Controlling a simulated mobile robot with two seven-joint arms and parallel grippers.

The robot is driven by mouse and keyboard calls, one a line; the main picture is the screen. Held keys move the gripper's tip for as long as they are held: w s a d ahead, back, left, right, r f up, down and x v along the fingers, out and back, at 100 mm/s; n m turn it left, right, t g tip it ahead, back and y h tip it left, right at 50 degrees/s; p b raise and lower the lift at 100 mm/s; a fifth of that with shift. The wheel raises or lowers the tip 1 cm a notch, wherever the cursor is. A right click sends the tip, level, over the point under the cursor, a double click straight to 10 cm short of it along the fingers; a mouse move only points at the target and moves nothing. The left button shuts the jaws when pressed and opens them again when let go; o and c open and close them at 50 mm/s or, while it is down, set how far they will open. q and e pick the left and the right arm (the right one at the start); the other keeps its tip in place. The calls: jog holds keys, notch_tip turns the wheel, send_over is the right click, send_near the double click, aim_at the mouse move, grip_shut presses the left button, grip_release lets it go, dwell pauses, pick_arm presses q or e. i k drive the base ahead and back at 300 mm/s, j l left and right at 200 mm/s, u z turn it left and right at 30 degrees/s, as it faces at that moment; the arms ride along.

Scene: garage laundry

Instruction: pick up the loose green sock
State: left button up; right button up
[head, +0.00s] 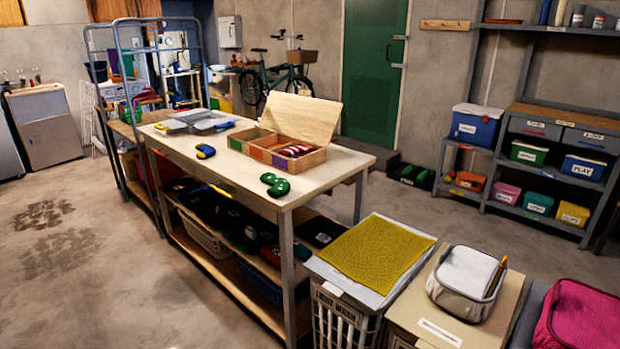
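A small green rolled item with light marks (275,184), apparently the green sock, lies on the near right part of the wooden workbench top (235,175). It lies loose, apart from other things. An open wooden box (310,162) with a raised lid stands behind it, its sections fronted in green, orange and purple. A red, white and dark striped item (296,150) lies in its right section. Neither of my grippers shows in the head view.
Blue-and-yellow items (205,151) and a grey tray (195,121) lie farther left on the bench. The left floor is open.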

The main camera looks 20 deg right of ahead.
aim_at(281, 186)
jog(key=i+j+z, duration=0.1)
jog(key=i+z, duration=0.15)
jog(key=z, duration=0.2)
jog(key=i+j+z, duration=0.2)
jog(key=z, duration=0.25)
jog(key=i+j+z, duration=0.25)
jog(key=z, duration=0.2)
jog(key=i+j+z, duration=0.2)
jog(key=j+z, duration=0.25)
jog(key=l, duration=0.1)
